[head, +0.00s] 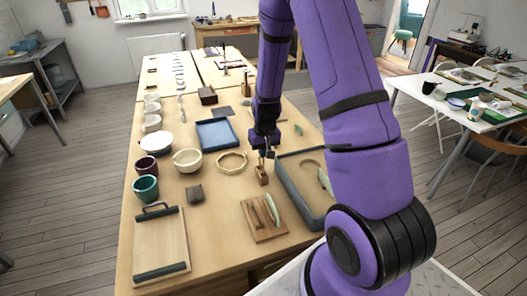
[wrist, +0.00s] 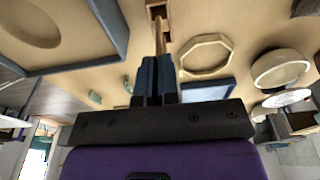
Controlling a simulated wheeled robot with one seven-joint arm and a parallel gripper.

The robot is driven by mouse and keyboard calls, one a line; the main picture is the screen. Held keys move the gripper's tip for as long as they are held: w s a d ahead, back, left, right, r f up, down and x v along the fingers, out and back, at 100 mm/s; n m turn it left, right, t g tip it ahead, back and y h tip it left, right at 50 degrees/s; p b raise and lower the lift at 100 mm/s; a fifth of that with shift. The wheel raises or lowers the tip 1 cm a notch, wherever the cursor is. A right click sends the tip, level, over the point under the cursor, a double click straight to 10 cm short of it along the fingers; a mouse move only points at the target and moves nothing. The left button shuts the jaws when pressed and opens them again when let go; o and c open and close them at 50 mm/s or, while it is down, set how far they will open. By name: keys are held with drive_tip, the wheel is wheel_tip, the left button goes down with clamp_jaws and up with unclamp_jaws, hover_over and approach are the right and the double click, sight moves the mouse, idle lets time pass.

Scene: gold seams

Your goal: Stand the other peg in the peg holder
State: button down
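My gripper (head: 266,151) points down over the middle of the table, just above the small brown wooden peg holder (head: 262,177). In the wrist view the two dark blue-grey fingers (wrist: 157,74) are close together on a slim light-wood peg (wrist: 159,36). The peg's far end reaches the peg holder (wrist: 152,5), at the top edge of that view. I cannot tell whether its tip is inside a hole or only in front of it. The holder is partly cut off there, and a second peg cannot be made out.
A grey-blue tray (head: 290,188) stands close on the right. A wooden octagonal ring (head: 232,169) lies to the left, near bowls and a blue tray (head: 233,139). A wooden board (head: 250,233) with pieces on it lies in front.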

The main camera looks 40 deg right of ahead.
drive_tip(key=shift+f, duration=2.5)
idle(2.8)
drive_tip(key=c, duration=0.8)
unclamp_jaws()
drive_tip(key=shift+r, duration=0.1)
drive_tip(key=shift+r, duration=2.9)
